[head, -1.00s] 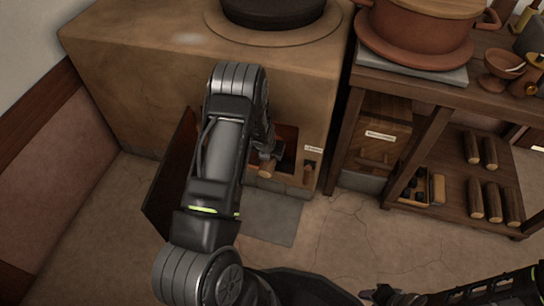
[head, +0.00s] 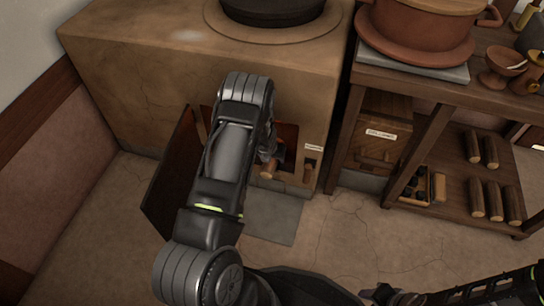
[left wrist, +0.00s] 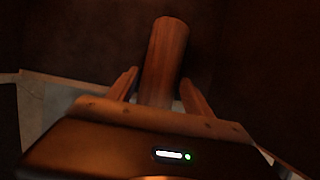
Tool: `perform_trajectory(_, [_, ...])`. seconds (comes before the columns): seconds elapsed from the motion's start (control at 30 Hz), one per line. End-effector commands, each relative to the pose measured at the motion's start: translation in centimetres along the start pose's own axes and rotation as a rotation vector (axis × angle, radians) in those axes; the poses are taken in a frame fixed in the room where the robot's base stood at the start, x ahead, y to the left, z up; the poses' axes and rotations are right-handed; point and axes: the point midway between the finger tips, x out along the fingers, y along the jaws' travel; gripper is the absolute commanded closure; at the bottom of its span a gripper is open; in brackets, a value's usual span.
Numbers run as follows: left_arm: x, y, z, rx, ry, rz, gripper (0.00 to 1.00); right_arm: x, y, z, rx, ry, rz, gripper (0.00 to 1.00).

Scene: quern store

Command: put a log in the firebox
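The firebox (head: 289,133) is the opening in the front of the clay stove, with its dark door (head: 172,180) swung open to the left. A log (head: 268,172) lies in the opening, its pale end toward me. My left gripper (head: 268,150) reaches into the opening and is mostly hidden by its own arm. In the left wrist view, the log (left wrist: 165,60) runs away between the two fingers, with narrow gaps beside it. The fingers look open around it. Part of my right arm shows at the bottom right; its fingers cannot be made out.
A grey slab lies before the stove.

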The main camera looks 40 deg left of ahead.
Motion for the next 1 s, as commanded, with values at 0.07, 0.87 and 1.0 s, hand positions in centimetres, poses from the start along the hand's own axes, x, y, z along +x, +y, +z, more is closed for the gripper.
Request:
perform_trajectory(0.07, [0.0, 0.0, 0.0, 0.0, 0.0, 0.0, 0.34, 0.0, 0.0, 0.0, 0.0, 0.0, 0.0, 0.64])
perform_trajectory(0.87, [-2.8, 0.3, -1.7, -0.016, -0.001, -0.001, 0.31, 3.0, 1.1, -0.1, 0.002, 0.006, -0.002, 0.64])
perform_trajectory(1.0, [-3.5, 0.1, -3.1, -0.005, -0.004, -0.001, 0.31, 5.7, 2.0, -0.5, 0.004, 0.016, -0.004, 0.64])
